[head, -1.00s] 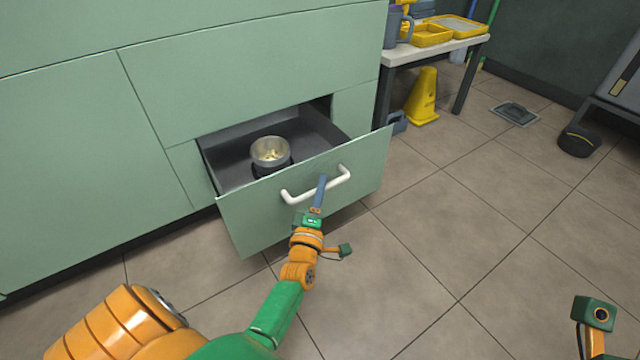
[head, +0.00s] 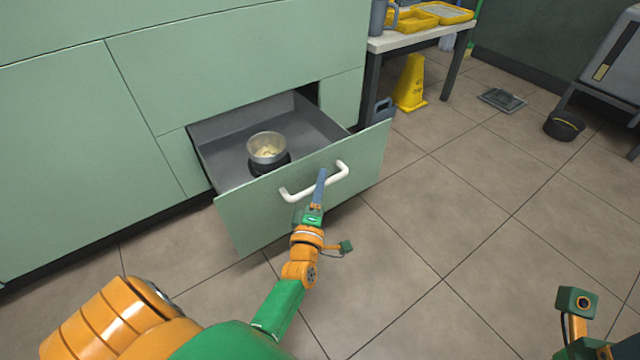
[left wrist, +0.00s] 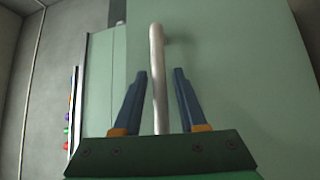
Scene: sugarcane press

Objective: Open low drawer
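The low drawer (head: 240,222) of the green cabinet stands pulled out, its grey inside showing in the head view. Its white bar handle (head: 298,194) is on the drawer front. My left gripper (head: 321,174) is at the handle, with its blue fingers reaching across it. In the left wrist view, the handle (left wrist: 157,85) runs between the two spread fingers of the left gripper (left wrist: 160,72), with a gap on each side. Of my right arm only a wrist part shows at the bottom right; its fingers are out of view.
A metal bowl (head: 267,147) with pale pieces sits on a dark base in the drawer. A table (head: 400,40) with yellow trays and a yellow floor sign (head: 410,84) stand right of the cabinet. The tiled floor (head: 450,210) in front is mostly clear.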

